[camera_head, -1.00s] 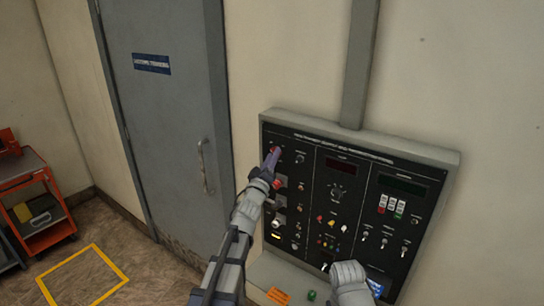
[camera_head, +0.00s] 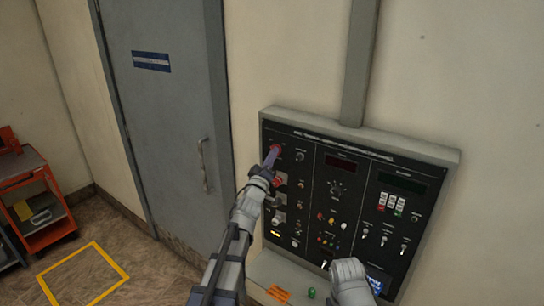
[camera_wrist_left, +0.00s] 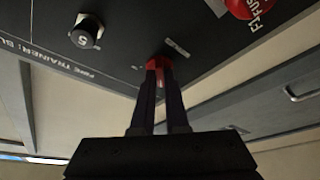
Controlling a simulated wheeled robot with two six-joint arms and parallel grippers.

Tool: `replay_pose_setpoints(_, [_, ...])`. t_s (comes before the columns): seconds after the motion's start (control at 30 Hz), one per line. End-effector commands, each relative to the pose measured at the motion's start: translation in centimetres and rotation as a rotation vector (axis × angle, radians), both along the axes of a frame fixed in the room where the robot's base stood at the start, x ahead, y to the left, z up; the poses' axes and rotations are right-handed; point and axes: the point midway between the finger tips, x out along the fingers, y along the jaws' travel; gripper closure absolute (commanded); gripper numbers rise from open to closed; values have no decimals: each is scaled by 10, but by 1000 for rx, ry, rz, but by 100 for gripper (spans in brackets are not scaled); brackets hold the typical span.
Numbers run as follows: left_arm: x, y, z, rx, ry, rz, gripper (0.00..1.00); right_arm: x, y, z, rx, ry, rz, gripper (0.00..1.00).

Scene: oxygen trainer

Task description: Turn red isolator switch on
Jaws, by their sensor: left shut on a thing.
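The red isolator switch (camera_head: 276,149) is at the top left corner of the black control panel (camera_head: 316,165). My left gripper (camera_head: 273,156) reaches up to it from below, its narrow fingers shut on the red knob. In the left wrist view the red knob (camera_wrist_left: 158,63) shows between and just past the fingertips (camera_wrist_left: 158,75), which hide most of it. I cannot read its on or off position. My right gripper's fingers are not in view.
A second red knob (camera_head: 280,181) sits just below on the panel and shows at the top right of the wrist view (camera_wrist_left: 247,7). A black numbered knob (camera_wrist_left: 86,32) is beside the switch. A grey door (camera_head: 165,110) stands left; an orange cart (camera_head: 38,205) is farther left.

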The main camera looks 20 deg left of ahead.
Motion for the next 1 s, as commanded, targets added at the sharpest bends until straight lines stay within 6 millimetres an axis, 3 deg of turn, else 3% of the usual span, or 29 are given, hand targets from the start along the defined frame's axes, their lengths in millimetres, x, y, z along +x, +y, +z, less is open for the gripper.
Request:
replay_pose_setpoints(0.37, [1,2,-2,91,-32,1,100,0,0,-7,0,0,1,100])
replay_pose_setpoints(1.0, [3,6,-1,636,-230,0,100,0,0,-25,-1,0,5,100])
